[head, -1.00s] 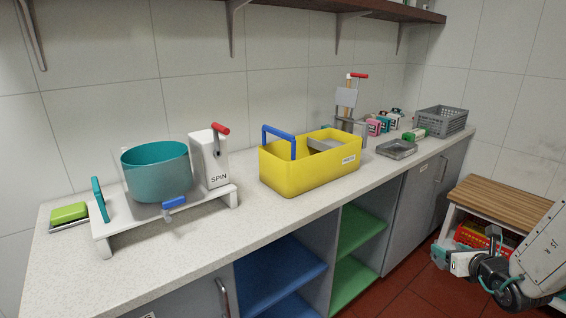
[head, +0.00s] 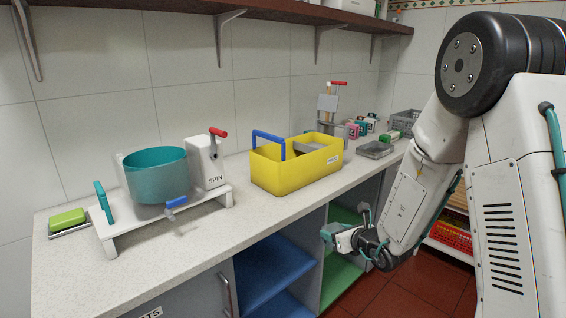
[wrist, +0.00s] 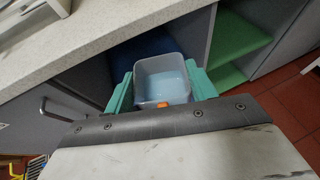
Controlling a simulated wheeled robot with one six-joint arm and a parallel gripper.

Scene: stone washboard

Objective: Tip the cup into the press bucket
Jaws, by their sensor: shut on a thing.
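The press bucket is a yellow tub (head: 290,174) with a blue handle and a grey insert, standing on the counter in the head view. My gripper (head: 342,237) is low in front of the counter, to the right of and below the bucket. In the wrist view my gripper (wrist: 162,90) has its teal fingers shut on the two sides of a clear cup (wrist: 162,68). The cup holds pale blue liquid and has an orange mark on its near side. It looks about upright. I cannot make the cup out clearly in the head view.
A teal tub (head: 157,175) stands on a white stand beside a SPIN unit (head: 207,165), left of the bucket. A grey tray (head: 375,150) lies to its right. The counter's front edge (wrist: 95,48) and the open blue shelves (head: 275,268) are close to my gripper.

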